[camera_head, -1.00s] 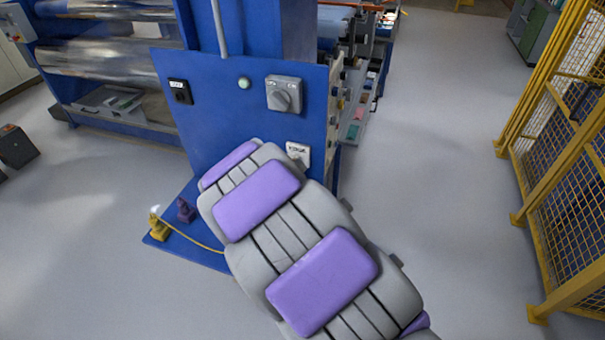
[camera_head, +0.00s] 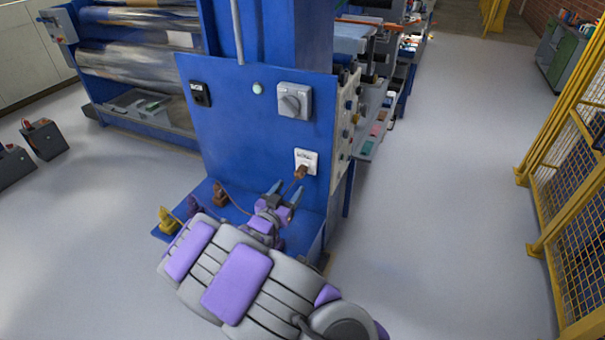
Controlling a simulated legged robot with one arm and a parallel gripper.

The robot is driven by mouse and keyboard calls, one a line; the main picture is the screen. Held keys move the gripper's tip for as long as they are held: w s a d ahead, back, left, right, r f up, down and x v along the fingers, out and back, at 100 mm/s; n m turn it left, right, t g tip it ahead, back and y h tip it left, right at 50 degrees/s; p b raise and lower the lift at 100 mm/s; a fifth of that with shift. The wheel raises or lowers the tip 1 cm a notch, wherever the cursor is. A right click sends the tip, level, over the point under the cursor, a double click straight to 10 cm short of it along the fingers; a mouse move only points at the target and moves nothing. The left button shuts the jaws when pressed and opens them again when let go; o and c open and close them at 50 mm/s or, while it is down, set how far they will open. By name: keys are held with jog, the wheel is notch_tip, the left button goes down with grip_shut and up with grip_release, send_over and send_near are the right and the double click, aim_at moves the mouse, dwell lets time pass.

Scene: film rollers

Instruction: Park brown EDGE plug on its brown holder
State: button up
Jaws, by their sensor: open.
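The brown EDGE plug (camera_head: 300,173) sits at the white EDGE socket (camera_head: 307,157) on the blue panel. A thin brown cable hangs from it toward my gripper. My gripper (camera_head: 285,191) is open, with two blue-grey fingers pointing up toward the plug from just below and left of it. The fingers look apart from the plug, and nothing shows between them except perhaps cable. The brown holder (camera_head: 218,197) stands on the blue base ledge, left of my gripper. A brown cable runs from near it toward my gripper and is then hidden behind it.
A purple holder (camera_head: 193,206) and a yellow holder (camera_head: 168,220) stand left of the brown one. A grey rotary switch (camera_head: 294,101) and a black socket (camera_head: 200,93) are higher on the panel. Yellow fencing (camera_head: 568,150) stands at the right, with open floor between.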

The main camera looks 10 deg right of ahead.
aim_at(303, 173)
jog(key=x, duration=0.4)
jog(key=shift+s+d, duration=0.25)
jog(key=shift+d, duration=0.15)
jog(key=w, duration=0.4)
jog(key=shift+d, duration=0.2)
jog(key=shift+w+d, duration=0.15)
jog(key=shift+d, duration=0.1)
jog(key=shift+w+d+p, duration=0.15)
jog(key=shift+d+p, duration=0.15)
jog(key=shift+d, duration=0.55)
jog(key=shift+a, duration=0.6)
jog(key=shift+d, duration=0.6)
